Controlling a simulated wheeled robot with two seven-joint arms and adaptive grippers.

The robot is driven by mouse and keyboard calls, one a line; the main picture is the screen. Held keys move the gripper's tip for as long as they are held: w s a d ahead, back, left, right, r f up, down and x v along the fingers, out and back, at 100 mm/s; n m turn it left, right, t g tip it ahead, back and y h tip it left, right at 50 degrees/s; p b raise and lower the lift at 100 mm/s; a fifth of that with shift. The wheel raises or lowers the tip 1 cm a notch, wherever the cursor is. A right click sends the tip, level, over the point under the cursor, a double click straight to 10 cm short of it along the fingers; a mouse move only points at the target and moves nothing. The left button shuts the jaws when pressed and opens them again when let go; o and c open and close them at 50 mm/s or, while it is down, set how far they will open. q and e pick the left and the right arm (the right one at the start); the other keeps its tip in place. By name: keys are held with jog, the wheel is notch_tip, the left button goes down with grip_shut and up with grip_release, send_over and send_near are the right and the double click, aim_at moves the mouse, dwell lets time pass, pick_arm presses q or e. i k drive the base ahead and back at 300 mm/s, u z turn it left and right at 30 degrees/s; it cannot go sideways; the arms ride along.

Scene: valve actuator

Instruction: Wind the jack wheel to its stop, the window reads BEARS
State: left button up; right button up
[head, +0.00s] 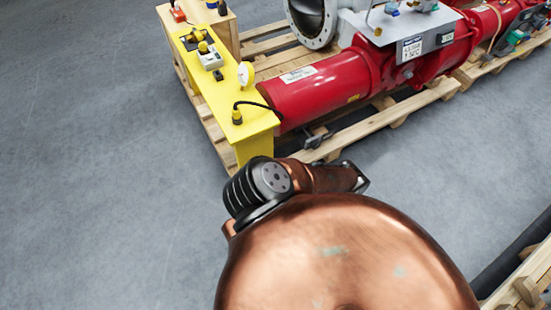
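The red valve actuator (320,88) lies on a wooden pallet, its near cylinder pointing toward the yellow stand. I cannot make out a jack wheel or a window reading BEARS in this view. A copper-coloured arm of mine, with a black ribbed joint, fills the lower middle and hides the floor behind it. Neither gripper can be made out.
A yellow stand (254,128) at the pallet's left end carries a white round gauge (246,74), a small control box (210,58) and a black cable. The wooden pallet (395,115) runs to the upper right. Grey floor at left is clear.

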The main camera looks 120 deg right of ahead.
aim_at(316, 143)
jog(key=i, duration=0.35)
jog(key=z, duration=4.1)
jog(key=i, duration=0.5)
jog(key=z, duration=0.1)
